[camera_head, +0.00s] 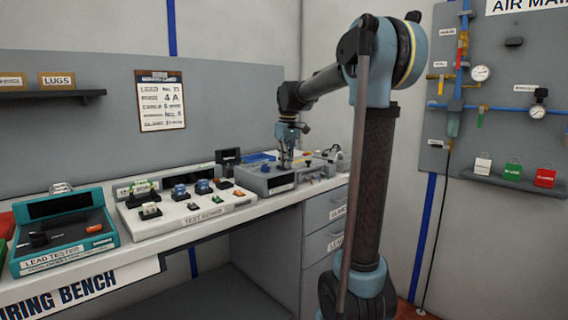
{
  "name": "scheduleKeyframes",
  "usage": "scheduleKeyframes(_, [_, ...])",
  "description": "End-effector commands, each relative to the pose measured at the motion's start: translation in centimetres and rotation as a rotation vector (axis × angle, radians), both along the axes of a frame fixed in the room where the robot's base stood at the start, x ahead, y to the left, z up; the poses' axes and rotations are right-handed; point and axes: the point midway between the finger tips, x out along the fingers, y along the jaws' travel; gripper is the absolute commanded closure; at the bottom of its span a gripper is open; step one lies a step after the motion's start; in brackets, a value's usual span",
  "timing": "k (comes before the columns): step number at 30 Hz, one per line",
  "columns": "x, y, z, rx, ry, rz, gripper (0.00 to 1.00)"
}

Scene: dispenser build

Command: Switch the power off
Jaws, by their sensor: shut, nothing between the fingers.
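My gripper (286,165) is shut and empty. It points down over a grey box-shaped unit (268,181) with a dark front panel, at the far right part of the bench. I cannot tell whether the fingertips touch the unit. No power switch can be made out clearly; the gripper hides part of the unit's top. A teal lead tester (65,262) with a dark screen, a black knob and an orange rocker-like part (95,229) stands at the left end of the bench.
A white test board (190,229) with several small coloured parts lies between the tester and the grey unit. A small dark display (228,156) stands behind. A clipboard (160,100) hangs on the wall. A panel with pipes and gauges (482,73) is at right.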

Motion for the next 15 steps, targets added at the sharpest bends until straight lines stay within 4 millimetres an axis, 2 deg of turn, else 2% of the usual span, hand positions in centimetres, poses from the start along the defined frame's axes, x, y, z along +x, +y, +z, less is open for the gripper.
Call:
scheduleKeyframes(11, [-0.25,-0.51,-0.07,-0.005,0.001,-0.003,1.0])
scheduleKeyframes(15, [-0.22,-0.5,0.46,-0.004,0.001,-0.003,1.0])
